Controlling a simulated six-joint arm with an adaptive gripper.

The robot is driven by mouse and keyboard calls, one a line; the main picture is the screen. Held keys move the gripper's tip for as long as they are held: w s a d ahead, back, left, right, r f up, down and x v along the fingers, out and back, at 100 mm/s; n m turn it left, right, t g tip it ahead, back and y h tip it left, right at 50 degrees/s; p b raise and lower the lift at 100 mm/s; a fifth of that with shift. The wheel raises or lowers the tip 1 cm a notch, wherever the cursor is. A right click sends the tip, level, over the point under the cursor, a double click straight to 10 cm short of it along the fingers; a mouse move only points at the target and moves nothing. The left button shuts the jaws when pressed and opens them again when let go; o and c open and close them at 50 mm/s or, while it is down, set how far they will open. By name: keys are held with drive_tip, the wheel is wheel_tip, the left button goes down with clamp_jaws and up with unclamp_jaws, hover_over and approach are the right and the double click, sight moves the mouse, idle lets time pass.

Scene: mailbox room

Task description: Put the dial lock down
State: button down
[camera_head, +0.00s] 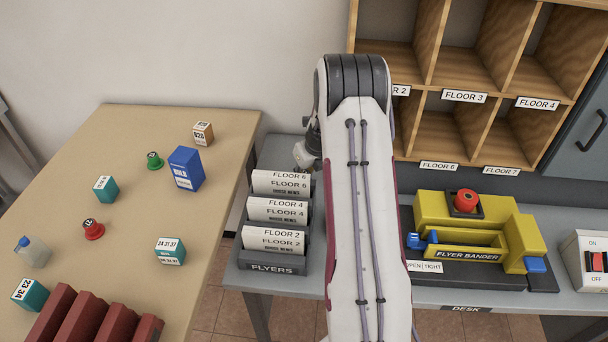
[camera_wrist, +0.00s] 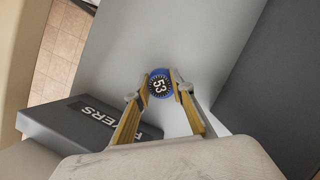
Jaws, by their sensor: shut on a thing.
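The dial lock (camera_wrist: 158,86) shows in the wrist view as a small round piece with a blue rim, a dark face and the number 53. My gripper (camera_wrist: 161,84) is shut on it, with one yellowish finger on each side. Grey desk surface (camera_wrist: 165,45) lies behind the lock; I cannot tell whether the lock touches it. In the head view the lock is hidden, and only part of my wrist shows behind the flyer rack (camera_head: 270,268), left of my arm.
The flyer rack also shows lower left in the wrist view (camera_wrist: 75,125). The yellow flyer bander (camera_head: 470,230) stands right of my arm, below wooden pigeonholes (camera_head: 460,75). A tan table (camera_head: 140,130) at left holds small boxes, stamps and a bottle.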

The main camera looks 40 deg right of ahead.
drive_tip(key=shift+f, duration=0.45)
drive_tip(key=shift+f, duration=0.15)
drive_tip(key=c, duration=1.7)
unclamp_jaws()
drive_tip(key=shift+v, duration=6.15)
drive_tip(key=shift+a, duration=0.1)
